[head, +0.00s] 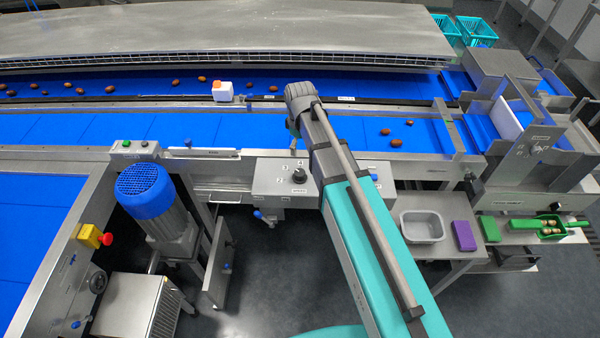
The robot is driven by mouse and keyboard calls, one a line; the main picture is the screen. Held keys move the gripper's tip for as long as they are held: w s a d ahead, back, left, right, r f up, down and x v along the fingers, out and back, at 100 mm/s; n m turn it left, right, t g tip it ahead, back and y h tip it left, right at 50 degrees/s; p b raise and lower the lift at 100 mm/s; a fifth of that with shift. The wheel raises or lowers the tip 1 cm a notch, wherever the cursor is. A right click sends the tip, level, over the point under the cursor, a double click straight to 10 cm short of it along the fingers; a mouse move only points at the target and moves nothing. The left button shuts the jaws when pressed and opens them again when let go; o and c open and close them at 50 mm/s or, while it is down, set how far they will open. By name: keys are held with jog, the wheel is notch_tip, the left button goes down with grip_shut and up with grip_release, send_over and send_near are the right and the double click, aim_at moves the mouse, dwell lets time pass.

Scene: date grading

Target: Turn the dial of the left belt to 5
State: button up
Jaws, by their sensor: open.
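A grey control box (265,181) is fixed to the front of the belt frame, left of my arm. It carries a round black dial (299,175) with small white number plates around it. The pointer's setting is too small to read. A label below the dial is also too small to read. My arm reaches up from the bottom right past the box's right side. My gripper (294,131) shows only in part below the dark end of the arm, above the belt frame. It is open and apart from the dial, with most of it hidden by the arm.
Blue belts (230,128) run behind the box, with a few dates on them. A blue-capped motor (145,190) and a yellow box with a red button (95,236) stand left. A grey tub (422,226), purple block (464,236) and green scoop (545,226) lie right.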

aim_at(300, 172)
jog(key=shift+f+b, duration=6.75)
jog(key=shift+f, duration=0.1)
jog(key=c, duration=1.1)
jog(key=shift+c, duration=0.2)
